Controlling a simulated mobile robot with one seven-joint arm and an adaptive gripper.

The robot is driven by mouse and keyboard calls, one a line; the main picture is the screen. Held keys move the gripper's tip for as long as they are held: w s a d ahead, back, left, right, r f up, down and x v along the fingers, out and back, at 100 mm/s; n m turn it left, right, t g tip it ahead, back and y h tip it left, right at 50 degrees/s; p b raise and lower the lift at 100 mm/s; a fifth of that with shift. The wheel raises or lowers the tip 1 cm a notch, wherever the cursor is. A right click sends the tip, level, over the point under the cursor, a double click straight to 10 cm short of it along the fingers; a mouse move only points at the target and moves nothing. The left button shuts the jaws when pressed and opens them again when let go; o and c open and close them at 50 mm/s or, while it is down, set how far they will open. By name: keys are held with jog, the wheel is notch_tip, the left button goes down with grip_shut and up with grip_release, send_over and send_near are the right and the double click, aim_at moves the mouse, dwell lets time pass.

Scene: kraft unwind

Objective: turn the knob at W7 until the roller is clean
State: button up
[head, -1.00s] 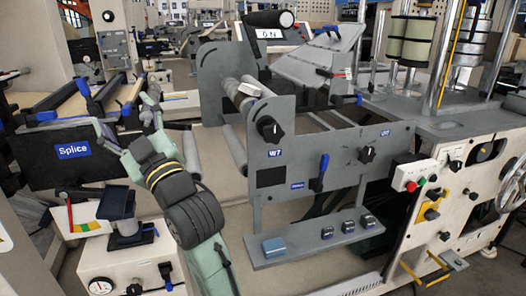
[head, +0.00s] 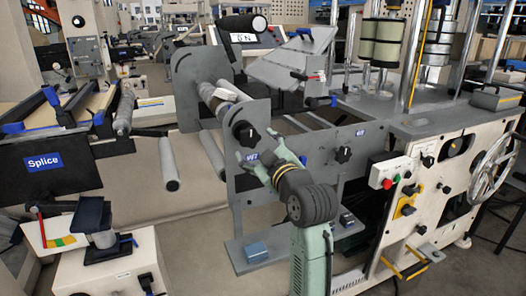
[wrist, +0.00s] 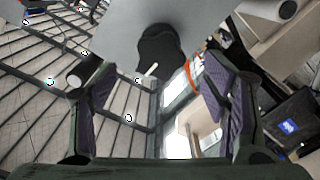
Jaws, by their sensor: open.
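The black knob (head: 246,133) sits on the grey side plate above the blue W7 label (head: 253,156). In the wrist view the knob (wrist: 162,50) shows its white pointer line, ahead of and between my open fingers. My gripper (head: 258,147) is at the plate, just below and right of the knob. In the wrist view my gripper (wrist: 155,75) has a finger on each side with space between; I see no contact with the knob. The pale roller (head: 208,91) lies behind the plate, with a brownish and white patch (head: 226,95) near its right end.
Another black knob (head: 343,155) is on the front panel to the right, with a red and green button box (head: 388,172) beyond it. A grey shelf (head: 236,262) with a blue block (head: 256,251) lies below. The Splice table (head: 80,165) stands at the left.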

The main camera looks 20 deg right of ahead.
aim_at(251, 139)
jog(key=shift+w+a, duration=0.15)
jog(key=shift+w, duration=2.95)
